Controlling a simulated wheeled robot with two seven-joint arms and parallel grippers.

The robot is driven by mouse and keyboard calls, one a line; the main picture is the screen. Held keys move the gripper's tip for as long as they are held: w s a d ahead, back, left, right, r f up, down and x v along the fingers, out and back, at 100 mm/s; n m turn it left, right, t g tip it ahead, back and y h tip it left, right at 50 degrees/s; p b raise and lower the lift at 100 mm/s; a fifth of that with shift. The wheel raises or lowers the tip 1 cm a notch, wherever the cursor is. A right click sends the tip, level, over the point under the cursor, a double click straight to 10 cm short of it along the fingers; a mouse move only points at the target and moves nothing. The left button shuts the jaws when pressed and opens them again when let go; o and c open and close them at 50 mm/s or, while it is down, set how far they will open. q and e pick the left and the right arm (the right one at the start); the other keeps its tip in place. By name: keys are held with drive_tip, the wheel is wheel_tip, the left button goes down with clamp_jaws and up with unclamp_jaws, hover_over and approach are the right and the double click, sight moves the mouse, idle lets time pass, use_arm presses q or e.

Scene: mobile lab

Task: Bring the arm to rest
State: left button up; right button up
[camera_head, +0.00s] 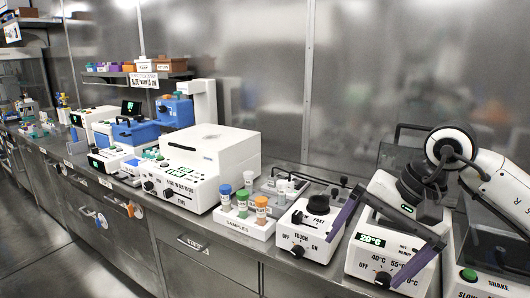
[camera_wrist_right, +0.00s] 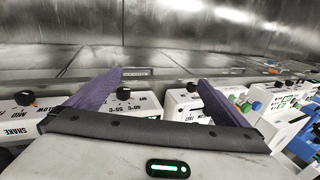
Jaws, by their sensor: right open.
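My right arm (camera_head: 490,175) comes in from the right in the head view. Its white and black gripper (camera_head: 362,263) has two purple fingers spread wide apart, with nothing between them. It hangs over the white heater box with a green 20°C display (camera_head: 371,240), hiding part of it. In the right wrist view the open gripper (camera_wrist_right: 160,76) frames the bench and the heater's knob (camera_wrist_right: 123,93). My left gripper is not in view.
Left of the gripper stand a vortex mixer (camera_head: 308,230), a sample rack (camera_head: 243,225) with capped tubes, and a white centrifuge (camera_head: 205,165). A shaker (camera_head: 480,284) is at the right. A metal wall (camera_head: 380,60) rises behind; floor (camera_head: 50,240) is clear at left.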

drive_tip(key=s+a+f+m+g+y, duration=0.1)
drive_tip(key=s+a+f+y, duration=0.1)
drive_tip(key=a, duration=0.3)
drive_tip(key=s+a+f+m+g+y, duration=0.1)
drive_tip(key=s+a+f+y, duration=0.1)
drive_tip(key=a, duration=0.3)
drive_tip(key=s+a+r+m+t+y, duration=0.1)
drive_tip(key=s+a+r+m+y, duration=0.1)
drive_tip(key=a+m+y, duration=0.45)
drive_tip(key=s+a+r+m+y, duration=0.2)
drive_tip(key=s+a+m+y, duration=0.1)
drive_tip(key=a+m+y, duration=0.35)
drive_tip(key=w+d+f+m+t+h, duration=0.2)
drive_tip(key=d+f+m+t+h, duration=0.5)
drive_tip(key=m, duration=1)
drive_tip(key=w+d+f+m+t+h, duration=0.3)
drive_tip(key=d+f+m+t+h, duration=0.4)
drive_tip(key=m, duration=1)
drive_tip(key=s+d+f+m+g+h, duration=0.1)
drive_tip(key=s+d+f+m+g, duration=0.2)
drive_tip(key=s+f+m, duration=0.4)
drive_tip(key=s+d+f+m+g+h, duration=0.2)
drive_tip(key=s+f+m, duration=0.5)
drive_tip(key=s+f, duration=0.5)
wheel_tip(320, 180, down, 5)
drive_tip(key=shift+d+f+g+h, duration=0.15)
drive_tip(key=shift+d+g+h, duration=0.25)
drive_tip(key=shift+g, duration=0.5)
drive_tip(key=shift+d, duration=0.1)
drive_tip(key=shift+c, duration=0.3)
